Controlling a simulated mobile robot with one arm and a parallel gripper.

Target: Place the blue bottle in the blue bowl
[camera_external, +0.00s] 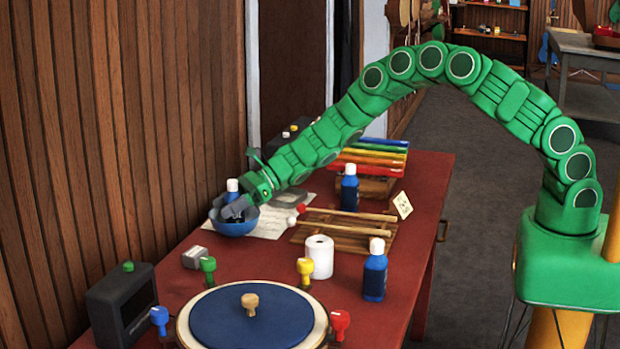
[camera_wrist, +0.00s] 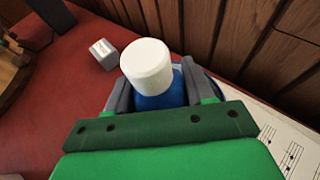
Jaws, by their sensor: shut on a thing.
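My gripper (camera_external: 234,209) reaches over to the blue bowl (camera_external: 236,229) at the table's left edge, near the wooden wall. It is shut on a blue bottle with a white cap (camera_external: 232,186). The bottle is upright at the bowl, its lower part hidden by the bowl and my fingers. I cannot tell whether it touches the bowl's bottom. In the wrist view the white cap (camera_wrist: 147,66) and blue shoulder lie between my two grey fingers, with a strip of blue bowl rim behind. Two more blue bottles stand on the table, one (camera_external: 349,192) by the xylophone and one (camera_external: 375,275) at the front right.
The red table (camera_external: 430,190) also holds a xylophone (camera_external: 370,155), a wooden rack (camera_external: 345,232), a white roll (camera_external: 320,256), a round blue-topped drum (camera_external: 215,320), coloured pegs and a dark box (camera_external: 122,305). A small grey block (camera_external: 195,257) lies near the bowl. Paper sheets lie behind it.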

